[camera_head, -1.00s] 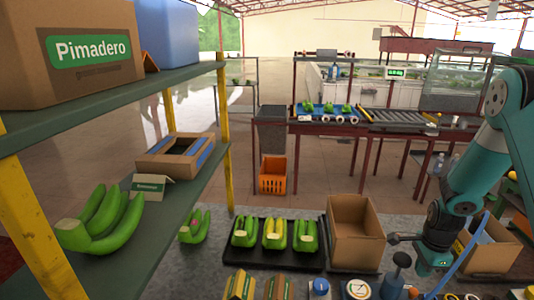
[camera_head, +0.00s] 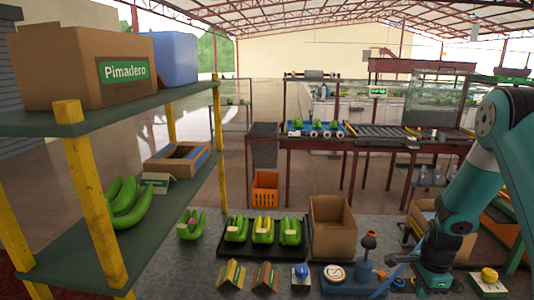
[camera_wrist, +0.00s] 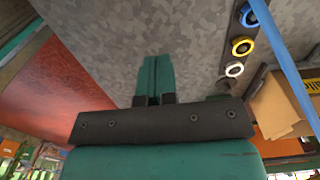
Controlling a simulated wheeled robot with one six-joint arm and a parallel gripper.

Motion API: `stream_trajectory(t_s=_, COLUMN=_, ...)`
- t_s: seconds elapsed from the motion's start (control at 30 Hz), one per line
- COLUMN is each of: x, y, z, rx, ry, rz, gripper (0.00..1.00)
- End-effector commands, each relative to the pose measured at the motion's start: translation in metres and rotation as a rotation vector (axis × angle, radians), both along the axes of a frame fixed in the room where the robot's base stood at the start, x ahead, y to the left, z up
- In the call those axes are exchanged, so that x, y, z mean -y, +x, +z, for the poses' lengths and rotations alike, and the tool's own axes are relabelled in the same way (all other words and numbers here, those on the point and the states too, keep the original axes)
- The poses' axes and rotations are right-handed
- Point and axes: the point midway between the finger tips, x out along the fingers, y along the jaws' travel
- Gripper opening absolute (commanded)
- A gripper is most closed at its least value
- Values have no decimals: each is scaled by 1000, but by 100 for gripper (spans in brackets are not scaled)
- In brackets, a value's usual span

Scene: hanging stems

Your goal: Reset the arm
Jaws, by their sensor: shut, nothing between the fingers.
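My arm comes in from the right in the head view and bends down at the workbench. My gripper shows in the wrist view (camera_wrist: 156,75), with its two teal fingers pressed together and nothing between them. Behind the fingers is a grey speckled surface (camera_wrist: 130,30). In the head view the arm's end hangs over the bench's right part, near a blue tool with an orange-brown knob (camera_head: 368,243) and an open cardboard box (camera_head: 425,218). The fingers are hard to make out there.
A black tray (camera_head: 222,249) holds green and yellow banana bunches, with an open carton (camera_head: 332,228) beside it. A shelf (camera_head: 75,262) with boxes and bananas stands left. In the wrist view, a blue cord (camera_wrist: 272,40), coloured rings (camera_wrist: 242,46) and cardboard (camera_wrist: 280,108) lie right.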

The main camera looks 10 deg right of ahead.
Motion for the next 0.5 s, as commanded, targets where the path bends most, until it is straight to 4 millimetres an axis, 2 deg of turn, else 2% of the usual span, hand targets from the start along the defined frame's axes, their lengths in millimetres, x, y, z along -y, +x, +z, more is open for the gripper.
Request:
stream_trajectory(t_s=0.33, x=-54, y=19, z=36, rx=47, ry=33, rz=267, gripper=0)
stream_trajectory(t_s=0.5, x=-93, y=23, z=64, rx=84, ry=59, rz=481, gripper=0)
